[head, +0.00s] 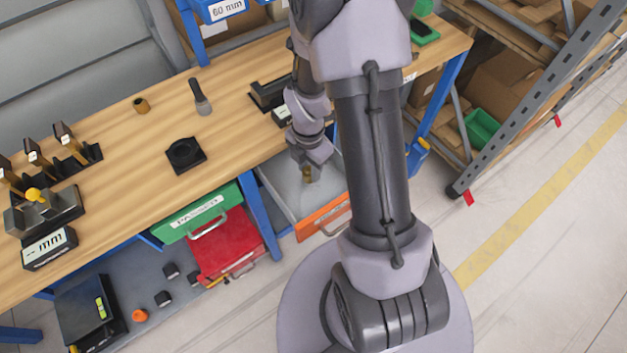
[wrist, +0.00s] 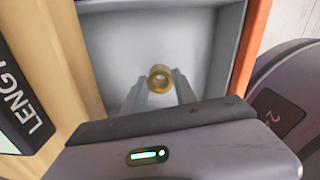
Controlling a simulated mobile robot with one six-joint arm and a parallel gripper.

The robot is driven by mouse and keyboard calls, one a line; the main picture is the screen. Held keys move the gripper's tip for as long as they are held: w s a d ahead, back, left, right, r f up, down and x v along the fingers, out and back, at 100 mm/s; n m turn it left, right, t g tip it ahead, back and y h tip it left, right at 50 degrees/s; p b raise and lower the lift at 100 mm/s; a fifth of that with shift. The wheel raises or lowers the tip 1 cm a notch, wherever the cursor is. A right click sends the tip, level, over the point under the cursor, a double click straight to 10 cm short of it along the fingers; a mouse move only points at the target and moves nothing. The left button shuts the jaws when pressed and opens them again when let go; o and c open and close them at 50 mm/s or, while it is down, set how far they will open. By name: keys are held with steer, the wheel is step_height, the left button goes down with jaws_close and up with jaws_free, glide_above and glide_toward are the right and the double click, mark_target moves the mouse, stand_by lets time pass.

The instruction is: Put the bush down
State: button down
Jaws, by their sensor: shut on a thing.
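The bush (wrist: 160,78) is a small brass ring with a hole through it. It sits between the two fingertips of my gripper (wrist: 160,86), which is shut on it. In the head view the bush (head: 307,173) shows as a small brass spot below my gripper (head: 308,168). My gripper points down over an open grey drawer with an orange front (head: 322,217), beside the bench edge. The wrist view shows the bare drawer floor (wrist: 165,35) behind the bush. I cannot tell how high the bush is above that floor.
Another brass bush-like piece (head: 141,105) stands on the wooden bench (head: 225,75), near a black fixture (head: 185,154) and a dark-handled tool (head: 200,98). Gauges stand at the bench's left.

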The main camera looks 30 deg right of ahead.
mark_target(310, 185)
step_height(310, 185, down, 4)
steer(key=shift+f+b, duration=0.1)
steer(key=shift+b, duration=0.8)
steer(key=shift+r, duration=0.2)
steer(key=shift+f, duration=0.15)
steer(key=c, duration=1.4)
jaws_free()
steer(key=shift+f, duration=0.1)
steer(key=o, duration=0.4)
